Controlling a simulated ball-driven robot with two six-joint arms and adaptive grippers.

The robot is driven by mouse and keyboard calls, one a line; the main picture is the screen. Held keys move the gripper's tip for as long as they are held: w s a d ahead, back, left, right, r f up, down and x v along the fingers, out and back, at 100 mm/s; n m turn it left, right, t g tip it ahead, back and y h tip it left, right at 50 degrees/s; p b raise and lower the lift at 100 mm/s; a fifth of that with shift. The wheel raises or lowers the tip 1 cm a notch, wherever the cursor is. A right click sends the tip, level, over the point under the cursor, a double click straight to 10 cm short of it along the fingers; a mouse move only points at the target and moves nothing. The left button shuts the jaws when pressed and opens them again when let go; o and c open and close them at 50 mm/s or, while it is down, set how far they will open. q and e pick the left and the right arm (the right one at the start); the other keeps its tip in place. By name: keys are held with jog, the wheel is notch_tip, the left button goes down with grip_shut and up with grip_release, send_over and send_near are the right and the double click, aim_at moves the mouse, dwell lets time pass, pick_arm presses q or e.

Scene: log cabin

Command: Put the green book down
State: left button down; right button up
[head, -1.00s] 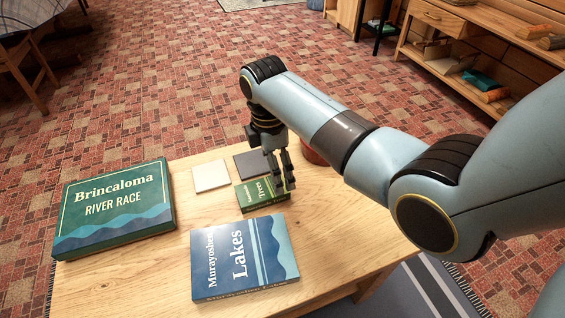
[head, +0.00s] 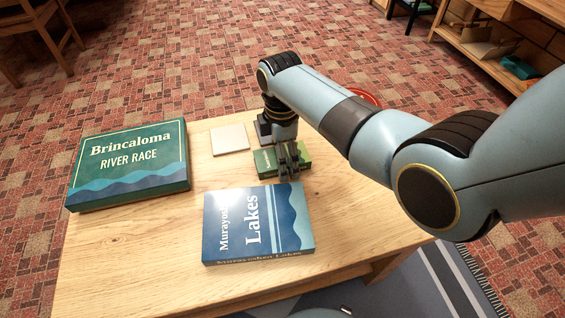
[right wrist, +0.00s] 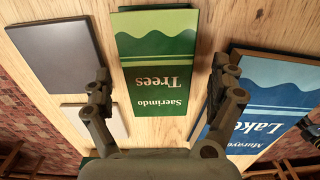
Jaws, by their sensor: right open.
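The green book (head: 264,161), titled "Trees", lies flat on the wooden table (head: 150,265), behind the blue "Lakes" book. In the right wrist view the green book (right wrist: 158,75) lies face up between the spread fingers. My right gripper (head: 289,172) is open over it, and the fingers hide part of its cover in the head view. In the right wrist view the two fingers of the right gripper (right wrist: 162,72) stand apart on either side of the book, with bare wood showing at its sides. I cannot tell their exact height. My left gripper is in neither view.
The blue book (head: 259,224) lies just in front. A large green "River Race" box (head: 130,165) lies at the left. A pale square (head: 230,139) and a dark square (right wrist: 57,57) lie near the green book. A red round thing (head: 366,97) is partly behind my arm.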

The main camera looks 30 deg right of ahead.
jog(key=shift+f, duration=0.5)
jog(key=shift+r, duration=0.1)
jog(key=c, duration=1.4)
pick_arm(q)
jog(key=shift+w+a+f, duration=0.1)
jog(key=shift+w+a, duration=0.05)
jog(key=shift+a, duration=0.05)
pick_arm(e)
jog(key=shift+c, duration=0.3)
